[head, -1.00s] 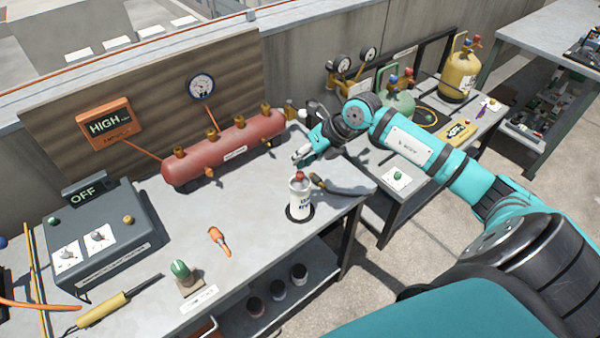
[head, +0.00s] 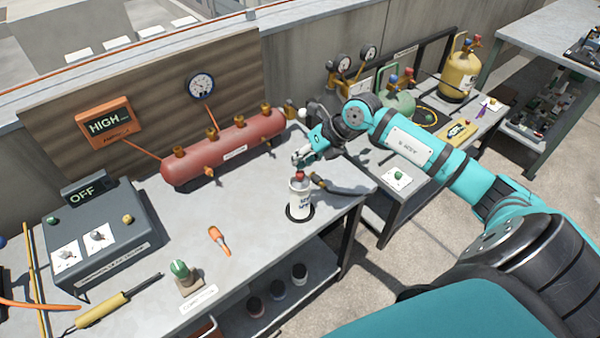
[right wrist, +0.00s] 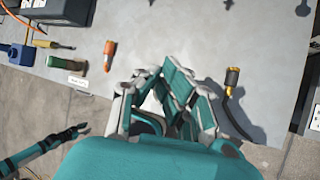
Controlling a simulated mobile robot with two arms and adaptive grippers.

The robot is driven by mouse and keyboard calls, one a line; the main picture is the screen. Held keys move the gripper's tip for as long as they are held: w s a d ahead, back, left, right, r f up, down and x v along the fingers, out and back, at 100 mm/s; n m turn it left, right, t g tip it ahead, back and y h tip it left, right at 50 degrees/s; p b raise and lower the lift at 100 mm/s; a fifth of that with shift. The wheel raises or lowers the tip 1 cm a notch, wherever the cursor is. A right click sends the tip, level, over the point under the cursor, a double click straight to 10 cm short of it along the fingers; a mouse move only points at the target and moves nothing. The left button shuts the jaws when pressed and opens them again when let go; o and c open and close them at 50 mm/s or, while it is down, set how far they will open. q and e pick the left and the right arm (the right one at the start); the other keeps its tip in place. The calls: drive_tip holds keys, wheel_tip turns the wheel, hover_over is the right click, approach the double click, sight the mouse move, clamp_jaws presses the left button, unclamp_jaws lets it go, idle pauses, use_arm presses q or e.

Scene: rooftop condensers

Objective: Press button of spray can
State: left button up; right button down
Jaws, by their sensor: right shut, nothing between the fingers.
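The white spray can (head: 299,203) stands upright on a dark ring near the right front edge of the grey workbench. Its red button (head: 299,176) is on top. My right gripper (head: 301,157) is shut and empty, just above and behind the can in the head view, apart from the button. In the right wrist view, the right gripper's fingers (right wrist: 166,98) cover most of the area below, and only a white patch shows behind them. My left gripper (right wrist: 80,130) shows small at the lower left there; its opening is unclear.
A black hose with a brass end (right wrist: 232,76) lies right of the can. A red tank (head: 225,151) stands behind. A second table (head: 398,178) stands to the right.

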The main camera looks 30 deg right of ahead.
drive_tip(key=shift+f+b, duration=0.5)
drive_tip(key=shift+f, duration=0.25)
idle(0.6)
idle(0.3)
drive_tip(key=shift+r+p, duration=0.6)
drive_tip(key=shift+r, duration=0.35)
drive_tip(key=shift+r+p, duration=1.6)
drive_tip(key=shift+r, duration=0.95)
drive_tip(key=shift+f, duration=0.1)
